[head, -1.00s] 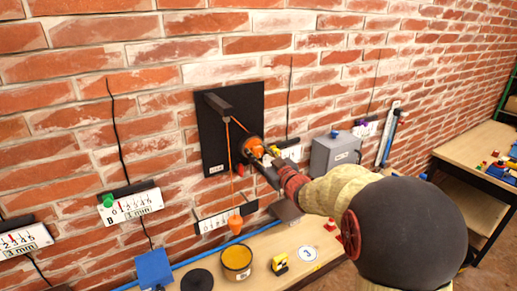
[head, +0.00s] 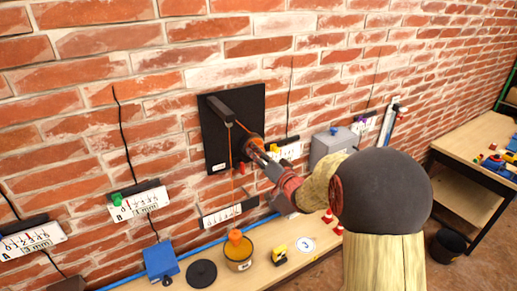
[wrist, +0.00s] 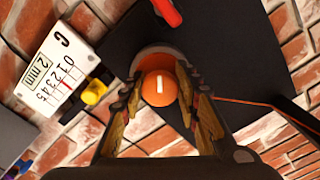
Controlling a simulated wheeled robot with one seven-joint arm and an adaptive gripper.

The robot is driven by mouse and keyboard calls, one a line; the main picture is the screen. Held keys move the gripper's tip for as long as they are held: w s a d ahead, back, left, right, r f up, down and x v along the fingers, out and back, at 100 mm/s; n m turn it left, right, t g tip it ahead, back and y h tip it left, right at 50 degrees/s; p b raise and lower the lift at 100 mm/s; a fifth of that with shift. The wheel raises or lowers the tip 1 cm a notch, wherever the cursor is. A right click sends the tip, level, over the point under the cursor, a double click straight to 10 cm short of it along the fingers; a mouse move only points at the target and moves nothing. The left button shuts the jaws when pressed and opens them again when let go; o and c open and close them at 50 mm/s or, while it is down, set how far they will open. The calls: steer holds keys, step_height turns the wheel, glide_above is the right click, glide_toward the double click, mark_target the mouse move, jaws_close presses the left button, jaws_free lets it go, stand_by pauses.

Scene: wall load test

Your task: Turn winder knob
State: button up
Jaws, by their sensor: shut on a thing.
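The orange winder knob (wrist: 158,88) has a white mark on its face and sits on the black wall panel (head: 215,135). My gripper (wrist: 160,92) has its two fingers on opposite sides of the knob, shut on it. In the head view my gripper (head: 262,153) is at the panel's right side and partly hides the knob. An orange cord (head: 231,155) runs from the winder to a dark bracket (head: 220,108) and down to an orange weight (head: 236,236). The weight hangs at the mouth of a yellow cup (head: 238,258); whether it touches is unclear.
A red handle (wrist: 168,12) is on the panel near the knob. Gauge C (wrist: 55,70) with a yellow knob (wrist: 95,92) is beside the panel. Gauge B (head: 136,205) and gauge A (head: 32,241) are further left. A grey box (head: 333,146) is to the right.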

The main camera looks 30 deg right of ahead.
steer(key=m+p, duration=0.3)
steer(key=m, duration=0.2)
steer(key=shift+a+m, duration=0.1)
steer(key=shift+m, duration=0.2)
steer(key=shift+m+p, duration=1.3)
steer(key=shift+m, duration=1)
steer(key=o, duration=1.1)
steer(key=shift+r, duration=0.1)
